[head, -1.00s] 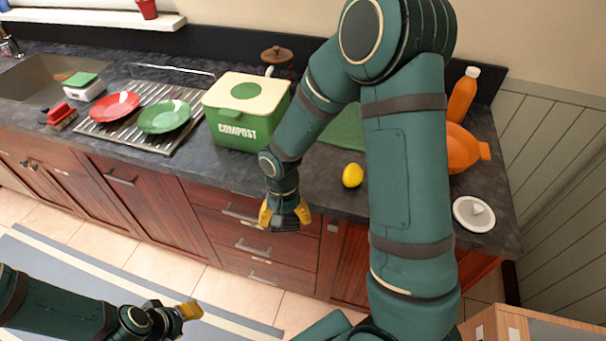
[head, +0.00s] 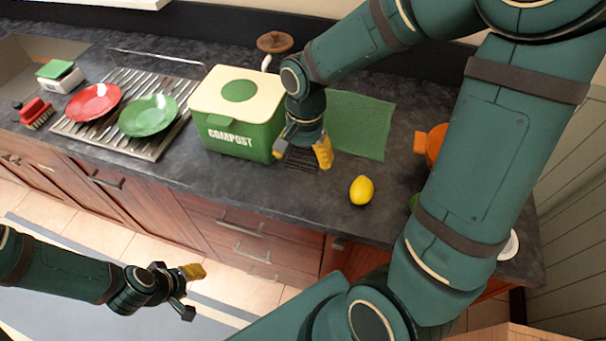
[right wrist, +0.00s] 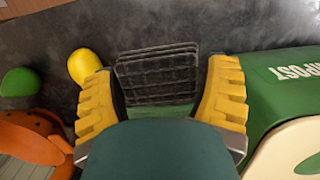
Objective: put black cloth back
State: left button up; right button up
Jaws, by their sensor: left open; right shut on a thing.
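The black cloth (head: 299,163) is a folded dark stack with a grid pattern. My right gripper (head: 303,155) is shut on it, over the dark counter, between the compost bin and the lemon. In the right wrist view the cloth (right wrist: 158,75) sits between the two yellow fingers (right wrist: 165,95), with counter behind it. I cannot tell whether it touches the counter. My left gripper (head: 190,288) is open and empty, low in front of the cabinets.
The green compost bin (head: 232,135) stands just left of my right gripper. A lemon (head: 361,190) lies to the right, and a green mat (head: 360,125) lies behind. An orange bowl (head: 433,143) is partly hidden by my arm. A rack with plates (head: 149,115) stands left.

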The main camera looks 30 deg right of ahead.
jog(key=b, duration=0.1)
send_over(303, 190)
notch_tip(303, 190, down, 5)
jog(key=shift+f, duration=0.15)
jog(key=shift+w+d+f+b, duration=0.1)
jog(key=shift+f+b, duration=0.3)
jog(key=shift+f, duration=1.9)
jog(key=shift+f, duration=0.15)
jog(key=o, duration=0.9)
